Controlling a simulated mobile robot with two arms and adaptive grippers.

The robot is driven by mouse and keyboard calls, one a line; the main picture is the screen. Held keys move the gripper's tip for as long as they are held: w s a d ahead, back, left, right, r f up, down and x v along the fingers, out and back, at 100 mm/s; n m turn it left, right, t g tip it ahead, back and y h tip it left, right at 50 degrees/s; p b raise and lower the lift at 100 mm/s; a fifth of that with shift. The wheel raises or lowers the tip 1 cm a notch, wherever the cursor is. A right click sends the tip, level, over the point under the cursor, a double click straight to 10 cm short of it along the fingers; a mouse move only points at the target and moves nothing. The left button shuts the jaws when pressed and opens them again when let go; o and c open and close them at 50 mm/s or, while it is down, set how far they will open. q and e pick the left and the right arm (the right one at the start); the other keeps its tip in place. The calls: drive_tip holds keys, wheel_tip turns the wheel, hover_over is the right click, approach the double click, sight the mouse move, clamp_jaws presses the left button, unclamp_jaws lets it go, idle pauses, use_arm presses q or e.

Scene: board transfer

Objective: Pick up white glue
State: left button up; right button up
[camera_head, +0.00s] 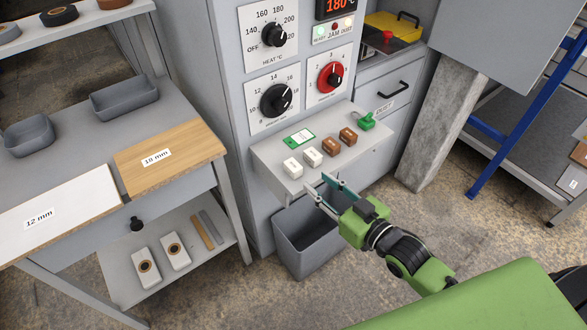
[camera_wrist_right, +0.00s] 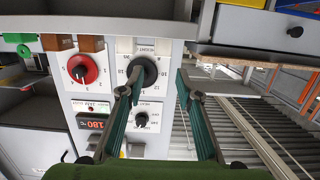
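Two small white blocks, taken as the white glue, stand on the grey shelf of the machine: the left white block (camera_head: 293,168) and the right white block (camera_head: 313,157). In the right wrist view, which is upside down, white blocks (camera_wrist_right: 124,45) show at the top edge. My right gripper (camera_head: 319,184) is open and empty, in front of the shelf's edge and close to the white blocks. Its two fingers (camera_wrist_right: 156,78) are spread apart in the wrist view, with nothing between them. My left gripper is not in view.
The shelf (camera_head: 270,156) also holds two brown blocks (camera_head: 339,141), a green-edged card (camera_head: 299,138) and a green object (camera_head: 366,121). A grey bin (camera_head: 305,245) stands below. The panel with knobs (camera_head: 272,100) rises behind. A bench with boards (camera_head: 172,157) is at left.

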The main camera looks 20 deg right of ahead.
sight(293, 173)
drive_tip(key=x, duration=0.5)
drive_tip(key=p+x, duration=0.1)
drive_tip(key=x, duration=0.5)
drive_tip(key=shift+a+f, duration=0.2)
drive_tip(key=shift+a, duration=0.05)
drive_tip(key=c, duration=0.9)
